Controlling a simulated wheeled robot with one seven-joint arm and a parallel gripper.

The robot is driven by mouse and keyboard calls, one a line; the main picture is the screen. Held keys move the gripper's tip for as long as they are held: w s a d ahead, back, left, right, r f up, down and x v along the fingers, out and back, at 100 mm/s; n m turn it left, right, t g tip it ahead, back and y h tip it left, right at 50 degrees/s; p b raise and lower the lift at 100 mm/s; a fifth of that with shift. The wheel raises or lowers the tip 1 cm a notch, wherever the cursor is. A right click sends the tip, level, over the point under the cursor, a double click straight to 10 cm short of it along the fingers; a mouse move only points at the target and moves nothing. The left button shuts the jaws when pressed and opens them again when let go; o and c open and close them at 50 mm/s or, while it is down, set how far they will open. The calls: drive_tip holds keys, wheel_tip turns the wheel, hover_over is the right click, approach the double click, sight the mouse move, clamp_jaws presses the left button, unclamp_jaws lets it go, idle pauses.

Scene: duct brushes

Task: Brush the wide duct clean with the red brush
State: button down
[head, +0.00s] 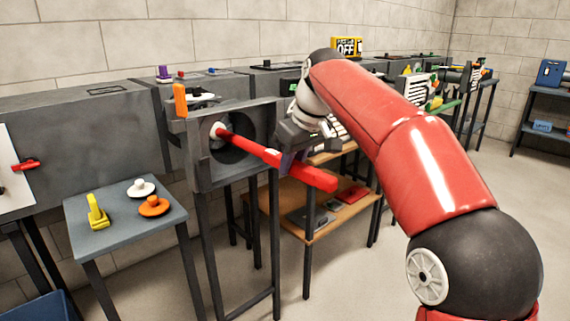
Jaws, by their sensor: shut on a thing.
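The red brush (318,178) has a long red handle with a thick block at its near end. Its far end has a pale head (216,132) in front of or just inside a dark round opening (242,151) in a grey duct panel (201,170); I cannot tell how deep it sits. This round opening is the large one in view. My gripper (287,158) is shut on the red handle, in front of the panel's right side. The fingertips are partly hidden by the handle, and the duct's inside is too dark to see.
A small table (128,232) at left holds a yellow piece (96,211), a white knobbed disc (141,188) and an orange one (153,206). An orange block (180,101) stands on the panel's top left. A wooden bench (318,222) stands behind.

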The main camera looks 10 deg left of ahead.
drive_tip(key=s+d+b, duration=0.8)
drive_tip(key=s+d, duration=1)
drive_tip(key=d, duration=0.4)
drive_tip(key=shift+s+d+b, duration=0.15)
drive_tip(key=shift+d+b, duration=0.1)
drive_tip(key=shift+b, duration=0.15)
idle(0.9)
